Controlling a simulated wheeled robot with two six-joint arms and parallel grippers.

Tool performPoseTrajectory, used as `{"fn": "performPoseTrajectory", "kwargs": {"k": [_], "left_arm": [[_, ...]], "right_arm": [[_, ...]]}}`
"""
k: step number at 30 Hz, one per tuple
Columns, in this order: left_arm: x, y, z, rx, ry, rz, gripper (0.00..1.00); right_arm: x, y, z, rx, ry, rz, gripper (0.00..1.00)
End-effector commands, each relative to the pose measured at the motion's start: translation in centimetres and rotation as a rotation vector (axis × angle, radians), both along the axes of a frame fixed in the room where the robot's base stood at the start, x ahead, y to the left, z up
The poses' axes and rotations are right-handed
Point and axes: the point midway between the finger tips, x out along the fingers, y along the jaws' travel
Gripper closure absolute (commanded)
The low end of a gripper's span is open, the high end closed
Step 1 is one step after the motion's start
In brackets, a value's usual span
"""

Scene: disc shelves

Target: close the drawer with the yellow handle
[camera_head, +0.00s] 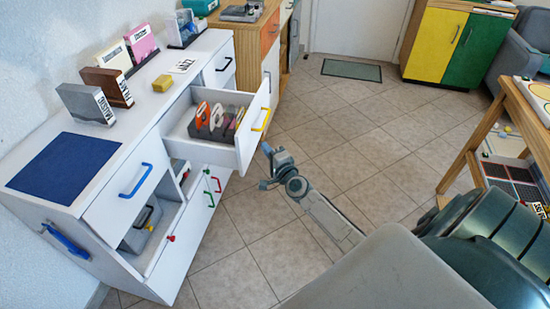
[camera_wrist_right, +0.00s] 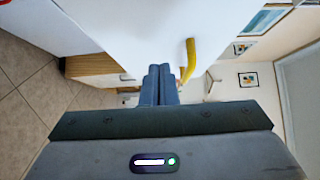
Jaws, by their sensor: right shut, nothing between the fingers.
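The drawer with the yellow handle (camera_head: 261,120) stands pulled out from the white cabinet, with several discs upright inside it. Its white front (camera_head: 247,142) faces the floor area to the right. My right gripper (camera_head: 267,149) is shut and empty, just in front of the drawer front and close to the handle's lower end. In the right wrist view, its two fingers (camera_wrist_right: 159,82) are together, pointing at the white front, with the yellow handle (camera_wrist_right: 188,60) just right of the tips. I cannot tell whether they touch the front. My left gripper is not in view.
The white cabinet (camera_head: 178,85) carries a blue mat (camera_head: 65,168) and several upright cases. Blue (camera_head: 136,180), green and red handles are on its other fronts. A wooden table (camera_head: 467,140) stands at right. Tiled floor (camera_head: 340,140) between is clear.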

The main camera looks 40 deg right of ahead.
Motion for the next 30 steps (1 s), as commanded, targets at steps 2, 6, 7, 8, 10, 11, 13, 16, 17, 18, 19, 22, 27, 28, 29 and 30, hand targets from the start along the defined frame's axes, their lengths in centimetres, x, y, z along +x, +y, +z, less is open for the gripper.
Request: {"fn": "performPoseTrajectory", "kwargs": {"k": [2,6,7,8,10,11,13,16,17,18,19,22,27,28,29,30], "left_arm": [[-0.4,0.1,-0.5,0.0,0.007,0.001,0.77],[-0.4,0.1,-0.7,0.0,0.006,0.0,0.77],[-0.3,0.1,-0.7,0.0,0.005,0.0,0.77],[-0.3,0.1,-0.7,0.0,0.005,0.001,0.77],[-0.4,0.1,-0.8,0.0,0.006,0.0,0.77],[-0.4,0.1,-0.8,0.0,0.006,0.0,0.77],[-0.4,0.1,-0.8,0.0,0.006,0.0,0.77],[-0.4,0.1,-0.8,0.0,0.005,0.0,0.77],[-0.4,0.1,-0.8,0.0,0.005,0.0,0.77],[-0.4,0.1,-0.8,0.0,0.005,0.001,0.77],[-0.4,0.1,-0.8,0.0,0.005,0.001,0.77],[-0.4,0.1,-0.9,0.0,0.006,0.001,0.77],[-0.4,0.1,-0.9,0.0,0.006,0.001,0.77],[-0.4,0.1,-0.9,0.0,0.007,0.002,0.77],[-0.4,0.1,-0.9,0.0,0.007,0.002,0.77],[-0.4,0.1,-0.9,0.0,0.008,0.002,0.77]], "right_arm": [[1.0,1.1,0.0,0.007,0.0,0.0,1.0],[2.0,2.1,-0.1,0.004,0.002,0.001,1.0],[2.1,2.2,-0.1,0.003,0.002,0.001,1.0],[2.3,2.2,-0.1,0.003,0.002,0.001,1.0],[2.4,2.4,0.0,0.002,0.002,0.001,1.0],[2.4,2.4,-0.1,0.001,0.002,0.001,1.0],[2.5,2.4,-0.1,0.001,0.002,0.001,1.0],[2.4,2.4,-0.1,0.001,0.002,0.001,1.0],[2.4,2.4,-0.1,0.001,0.002,0.001,1.0],[2.4,2.4,-0.1,0.001,0.002,0.001,1.0],[2.4,2.4,-0.1,0.001,0.002,0.001,1.0],[2.5,2.5,-0.1,0.002,0.002,0.001,1.0],[3.1,3.0,-0.1,0.004,0.002,0.001,1.0],[3.3,3.2,-0.1,0.004,0.002,0.001,1.0],[3.5,3.4,-0.1,0.004,0.002,0.001,1.0],[3.9,3.7,0.0,0.005,0.001,0.001,1.0]]}}
